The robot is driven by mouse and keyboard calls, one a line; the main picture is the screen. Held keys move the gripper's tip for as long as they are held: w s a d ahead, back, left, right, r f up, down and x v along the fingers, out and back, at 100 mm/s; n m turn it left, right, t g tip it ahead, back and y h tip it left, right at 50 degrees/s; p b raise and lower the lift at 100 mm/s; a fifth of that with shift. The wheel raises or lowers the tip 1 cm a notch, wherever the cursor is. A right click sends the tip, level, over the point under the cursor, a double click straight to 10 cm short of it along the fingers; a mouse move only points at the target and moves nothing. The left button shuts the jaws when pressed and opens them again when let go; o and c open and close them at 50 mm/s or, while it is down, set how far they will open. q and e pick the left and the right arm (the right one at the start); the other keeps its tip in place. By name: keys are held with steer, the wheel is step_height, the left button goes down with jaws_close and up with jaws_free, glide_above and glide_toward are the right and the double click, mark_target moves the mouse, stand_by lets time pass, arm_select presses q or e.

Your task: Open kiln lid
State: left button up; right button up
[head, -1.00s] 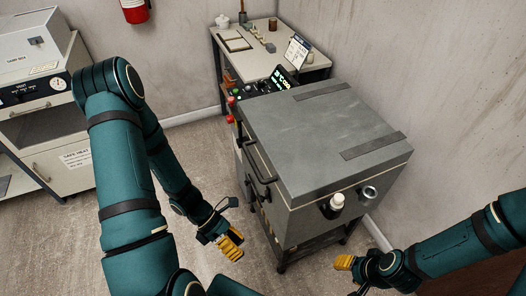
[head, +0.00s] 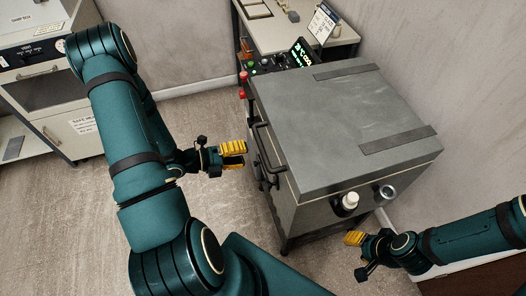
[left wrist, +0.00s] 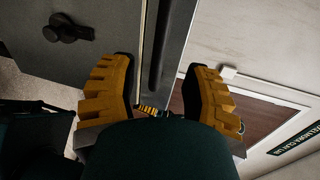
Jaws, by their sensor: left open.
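The kiln is a grey box on a dark stand, and its flat lid (head: 335,125) is closed. A black bar handle (head: 266,150) runs along the lid's left edge. My left gripper (head: 246,154) is open and empty, just left of the handle and apart from it. In the left wrist view the dark handle bar (left wrist: 160,45) shows beyond and between the open yellow fingers (left wrist: 158,95). My right gripper (head: 354,238) is low by the kiln's near right corner; its jaw state is too small to tell.
A control panel with a lit display (head: 301,52) and red knobs stands behind the kiln's left side. A work table (head: 275,38) is at the back. A white plug (head: 349,201) and a metal port (head: 385,192) stick out of the kiln's near side. Open floor lies left.

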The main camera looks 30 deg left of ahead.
mark_target(263, 150)
arm_select(q)
steer(key=x, duration=0.7)
steer(key=shift+b, duration=0.35)
jaws_close()
